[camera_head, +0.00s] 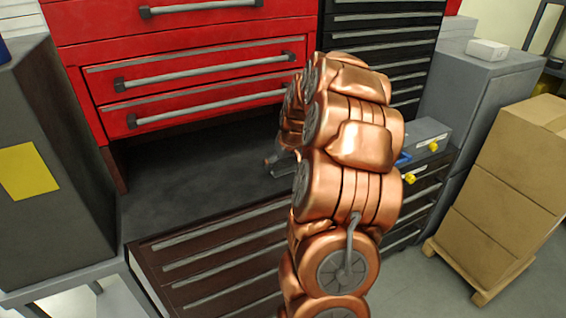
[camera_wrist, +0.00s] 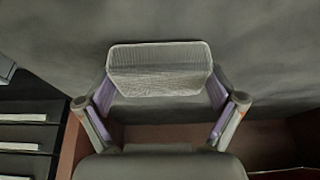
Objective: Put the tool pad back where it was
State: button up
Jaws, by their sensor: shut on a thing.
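In the wrist view, a grey, finely ribbed block, which I take to be the tool pad (camera_wrist: 160,68), sits between the two fingers of my gripper (camera_wrist: 160,88). The fingers are shut on it from both sides. A dark grey work surface (camera_wrist: 265,60) shows behind it; I cannot tell whether the pad touches it. In the head view, my copper-coloured arm covers most of the gripper (camera_head: 281,163), and the pad cannot be made out. The gripper is over the dark worktop (camera_head: 200,180) below the red drawers.
Red drawers (camera_head: 205,85) stand behind the worktop, with black drawers (camera_head: 390,50) beside them. A grey block with yellow knobs (camera_head: 428,133) sits at the worktop's right end. A dark cabinet (camera_head: 55,160) stands left; cardboard boxes (camera_head: 510,170) stand right. The worktop's left part is clear.

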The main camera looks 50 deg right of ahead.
jog(key=shift+f, duration=0.15)
jog(key=o, duration=0.8)
jog(key=shift+c, duration=0.2)
